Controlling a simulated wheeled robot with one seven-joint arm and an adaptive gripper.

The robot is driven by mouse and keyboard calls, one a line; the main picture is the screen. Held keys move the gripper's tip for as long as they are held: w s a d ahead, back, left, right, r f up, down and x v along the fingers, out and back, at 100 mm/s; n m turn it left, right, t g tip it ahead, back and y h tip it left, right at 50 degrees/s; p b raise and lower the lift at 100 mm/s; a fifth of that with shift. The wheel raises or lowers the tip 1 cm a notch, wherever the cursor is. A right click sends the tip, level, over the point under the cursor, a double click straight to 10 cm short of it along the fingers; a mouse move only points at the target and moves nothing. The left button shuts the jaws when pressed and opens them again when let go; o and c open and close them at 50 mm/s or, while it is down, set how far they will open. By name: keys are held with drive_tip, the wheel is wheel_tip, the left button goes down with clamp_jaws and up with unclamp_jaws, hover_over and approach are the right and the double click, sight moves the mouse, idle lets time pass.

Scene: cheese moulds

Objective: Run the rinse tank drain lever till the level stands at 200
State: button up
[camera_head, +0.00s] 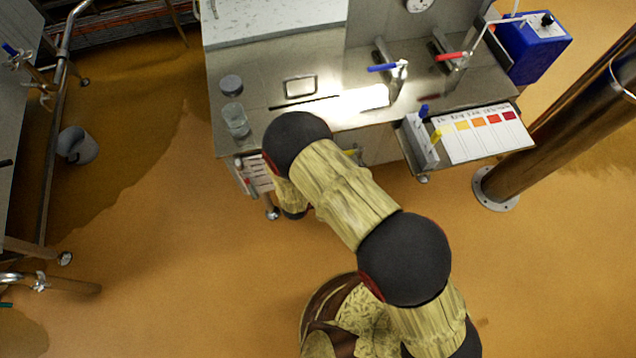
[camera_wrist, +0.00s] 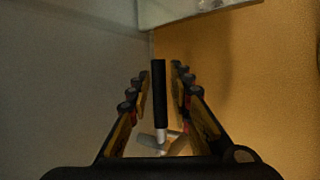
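In the wrist view, a lever with a black grip (camera_wrist: 159,92) and a pale metal stem stands between the two fingers of my gripper (camera_wrist: 159,76). The fingers lie on either side of the grip, with a narrow gap showing on each side, so the gripper looks open around it. A grey metal fitting (camera_wrist: 160,142) shows at the stem's lower end, partly hidden by my gripper. In the head view my arm covers the lever and my gripper. I cannot make out a tank level or a readable scale.
A steel bench (camera_head: 250,121) holds a glass jar (camera_head: 236,121), a blue-handled tap (camera_head: 397,72) and a red-handled tap (camera_head: 455,58). A colour chart (camera_head: 485,136) lies at its right. A steel post (camera_head: 570,125) stands farther right.

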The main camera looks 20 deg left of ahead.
drive_tip(key=v, duration=1)
drive_tip(key=shift+s+r, duration=0.25)
drive_tip(key=shift+s, duration=0.05)
idle(0.7)
